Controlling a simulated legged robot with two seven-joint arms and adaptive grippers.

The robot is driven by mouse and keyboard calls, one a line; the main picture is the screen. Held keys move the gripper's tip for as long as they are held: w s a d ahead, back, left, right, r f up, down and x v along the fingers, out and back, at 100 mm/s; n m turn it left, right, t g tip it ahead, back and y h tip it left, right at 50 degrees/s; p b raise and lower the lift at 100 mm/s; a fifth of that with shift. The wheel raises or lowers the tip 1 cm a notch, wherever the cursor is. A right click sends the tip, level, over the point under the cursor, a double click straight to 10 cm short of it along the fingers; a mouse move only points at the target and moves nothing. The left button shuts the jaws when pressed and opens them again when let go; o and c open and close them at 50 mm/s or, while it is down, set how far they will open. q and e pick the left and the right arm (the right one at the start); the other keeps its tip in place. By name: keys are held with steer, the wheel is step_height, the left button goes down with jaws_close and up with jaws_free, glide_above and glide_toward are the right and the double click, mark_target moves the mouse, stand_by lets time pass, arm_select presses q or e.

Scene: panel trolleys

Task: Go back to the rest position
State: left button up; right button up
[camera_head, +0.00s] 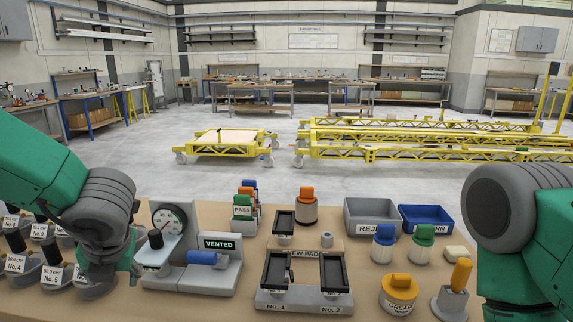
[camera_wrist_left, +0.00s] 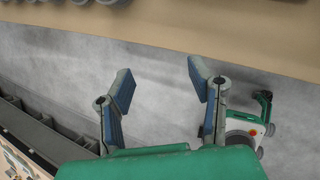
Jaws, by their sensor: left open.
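My left gripper (camera_head: 108,268) hangs below its grey wrist joint at the left of the head view, in front of the numbered grey pieces on the table; its fingertips are hard to make out there. In the left wrist view my left gripper (camera_wrist_left: 158,76) shows its two blue-padded fingers spread apart with nothing between them. The beige table edge lies beyond the fingers, with grey floor below. My right arm enters the head view from the right, bent with a dark grey joint, and its gripper is not seen.
The beige table (camera_head: 215,305) holds numbered grey pieces (camera_head: 53,275), a dial gauge (camera_head: 170,220), a VENTED block (camera_head: 222,245), a pad stand (camera_head: 304,300), a REJECT bin (camera_head: 371,217), a blue bin (camera_head: 425,217) and a grease pot (camera_head: 398,293). Yellow trolleys (camera_head: 420,140) stand beyond on open floor.

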arm_select(q)
steer(key=s+f+m+t+b, duration=0.1)
steer(key=s+f+m, duration=0.3)
steer(key=f+m, duration=0.7)
steer(key=s+f+m+b, duration=0.1)
steer(key=s+f+m, duration=0.3)
steer(key=f+m, duration=0.6)
steer(key=s+d+f+m+g+h, duration=0.1)
steer(key=s+f+m+g+h, duration=0.1)
steer(key=s+f+m, duration=0.3)
steer(key=s+d+f+m+g+h+b, duration=0.1)
steer(key=s+f+m, duration=0.5)
steer(key=s+m, duration=0.7)
steer(key=shift+s+d+f+g+h, duration=0.2)
steer(key=shift+s+f+g+h, duration=0.1)
steer(key=shift+s+g+h, duration=0.45)
